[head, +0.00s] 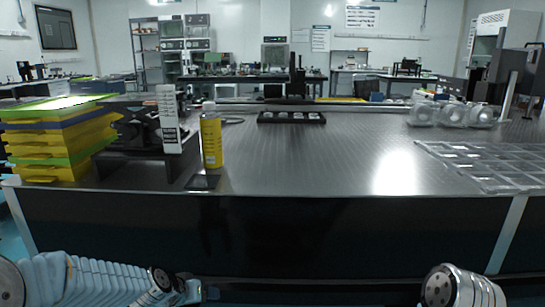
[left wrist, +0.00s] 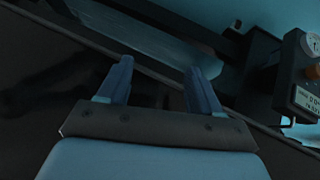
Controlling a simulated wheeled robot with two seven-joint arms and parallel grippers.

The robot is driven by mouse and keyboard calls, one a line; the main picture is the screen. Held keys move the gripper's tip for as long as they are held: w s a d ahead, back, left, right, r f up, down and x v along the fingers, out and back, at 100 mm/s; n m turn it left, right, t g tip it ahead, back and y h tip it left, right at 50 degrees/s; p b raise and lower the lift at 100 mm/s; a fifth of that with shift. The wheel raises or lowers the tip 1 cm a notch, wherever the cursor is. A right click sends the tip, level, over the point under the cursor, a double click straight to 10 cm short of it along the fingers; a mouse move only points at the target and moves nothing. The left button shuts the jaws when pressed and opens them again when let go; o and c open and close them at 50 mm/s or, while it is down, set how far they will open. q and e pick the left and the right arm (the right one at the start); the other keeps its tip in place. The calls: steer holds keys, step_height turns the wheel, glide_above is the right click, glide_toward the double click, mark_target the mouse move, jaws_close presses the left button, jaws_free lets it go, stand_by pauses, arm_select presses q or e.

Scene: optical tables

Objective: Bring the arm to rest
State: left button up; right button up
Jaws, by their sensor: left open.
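My left arm comes in at the lower left of the head view, below the front edge of the optical table (head: 300,185). Its gripper is at the arm's end near the bottom edge and is hard to make out there. In the left wrist view my left gripper (left wrist: 158,85) is open, with its two blue fingers apart and nothing between them. Part of my right arm shows at the bottom right of the head view; its gripper is not in view.
On the table stand yellow and green trays (head: 50,140), a yellow bottle (head: 211,140), a dark rack (head: 291,117), clear round parts (head: 452,114) and a clear compartment tray (head: 490,165). The table's middle is mostly free. A device with a dial (left wrist: 300,75) shows in the left wrist view.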

arm_select(q)
steer(key=s+d+f+g, duration=0.3)
steer(key=s+f, duration=0.9)
steer(key=s+d+f+n+g, duration=0.1)
steer(key=s+d+f+g, duration=0.2)
steer(key=s+f, duration=0.9)
steer(key=shift+d+f, duration=0.35)
steer(key=shift+f, duration=0.15)
steer(key=shift+s, duration=0.1)
